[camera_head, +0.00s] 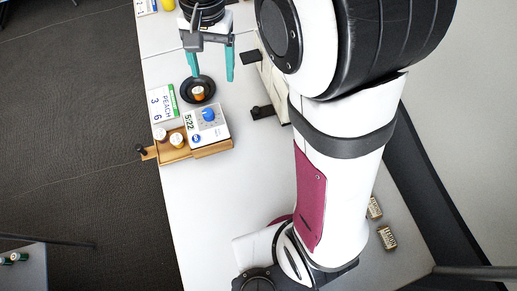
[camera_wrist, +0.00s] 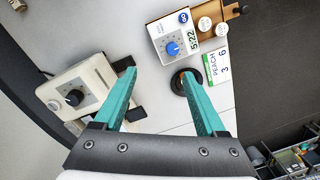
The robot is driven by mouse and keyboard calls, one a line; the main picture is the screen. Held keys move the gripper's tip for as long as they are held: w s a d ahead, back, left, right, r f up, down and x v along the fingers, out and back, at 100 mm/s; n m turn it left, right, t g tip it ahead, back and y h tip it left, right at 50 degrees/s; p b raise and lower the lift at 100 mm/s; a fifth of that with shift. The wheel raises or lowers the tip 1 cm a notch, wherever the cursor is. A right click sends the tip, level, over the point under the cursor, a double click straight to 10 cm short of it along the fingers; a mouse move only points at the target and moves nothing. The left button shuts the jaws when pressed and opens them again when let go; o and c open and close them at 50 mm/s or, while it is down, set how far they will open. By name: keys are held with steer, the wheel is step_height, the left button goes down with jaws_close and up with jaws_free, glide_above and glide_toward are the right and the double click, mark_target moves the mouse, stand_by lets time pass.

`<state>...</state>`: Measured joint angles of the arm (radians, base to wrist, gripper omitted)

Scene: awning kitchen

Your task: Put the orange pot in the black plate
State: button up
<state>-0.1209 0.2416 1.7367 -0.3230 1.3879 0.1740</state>
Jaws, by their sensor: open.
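The black plate (camera_head: 209,88) lies on the white table in the head view. The small orange pot (camera_head: 199,97), with a pale top, sits in it and looks upright. My gripper (camera_head: 211,78) is open and empty, with teal fingers pointing down at the plate's far side in the head view. In the wrist view the black plate (camera_wrist: 176,88) shows beside the right fingertip of my gripper (camera_wrist: 160,75). That finger partly hides the plate and the orange pot in that view. Neither finger holds the pot.
A PEACH card (camera_head: 160,103) lies left of the plate. A cream appliance with a dark knob (camera_wrist: 75,97) stands on the other side.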

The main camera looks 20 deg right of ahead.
steer(key=s+d+f, duration=0.1)
steer(key=s, duration=1)
steer(key=s+d+y, duration=0.1)
steer(key=s, duration=1.1)
steer(key=shift+s+d+f, duration=0.25)
steer(key=shift+f, duration=0.15)
